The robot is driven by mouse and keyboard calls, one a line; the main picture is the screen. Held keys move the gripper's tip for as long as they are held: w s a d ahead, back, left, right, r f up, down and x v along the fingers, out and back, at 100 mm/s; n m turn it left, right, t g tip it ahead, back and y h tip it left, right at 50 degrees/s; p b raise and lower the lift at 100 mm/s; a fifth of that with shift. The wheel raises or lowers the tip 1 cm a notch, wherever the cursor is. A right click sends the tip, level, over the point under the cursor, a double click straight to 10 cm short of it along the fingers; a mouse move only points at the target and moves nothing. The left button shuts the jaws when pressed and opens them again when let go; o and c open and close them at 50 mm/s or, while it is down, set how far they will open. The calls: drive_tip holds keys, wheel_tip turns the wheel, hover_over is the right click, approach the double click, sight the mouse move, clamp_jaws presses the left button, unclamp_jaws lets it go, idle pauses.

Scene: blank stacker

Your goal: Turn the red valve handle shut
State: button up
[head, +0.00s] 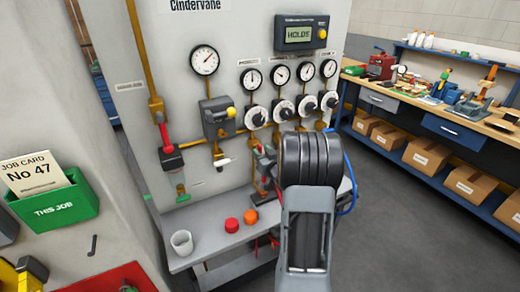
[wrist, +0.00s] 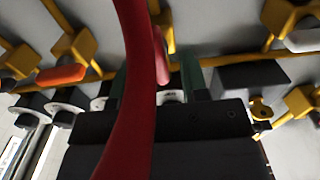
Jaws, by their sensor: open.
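The red valve handle (head: 165,134) stands nearly upright along the brass pipe at the panel's left in the head view. Its dark block (head: 171,158) is just below it. My gripper is right of this handle in the head view, below the dials, mostly hidden by my arm. In the wrist view my gripper (wrist: 152,78) has its two green fingers apart. A long red curved shape (wrist: 133,105) crosses close to the camera, and a smaller red piece shows near the fingers. I cannot tell what either is, or whether the fingers touch anything.
Black-and-white knobs (head: 256,117) and pipes crowd the panel around my gripper. A grey shelf (head: 212,226) below holds a white cup (head: 181,242), a red cap (head: 232,225) and an orange one (head: 251,216). A workbench (head: 432,108) stands right, beyond open floor.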

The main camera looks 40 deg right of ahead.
drive_tip(key=shift+w+d, duration=0.15)
drive_tip(key=shift+w, duration=0.95)
clamp_jaws()
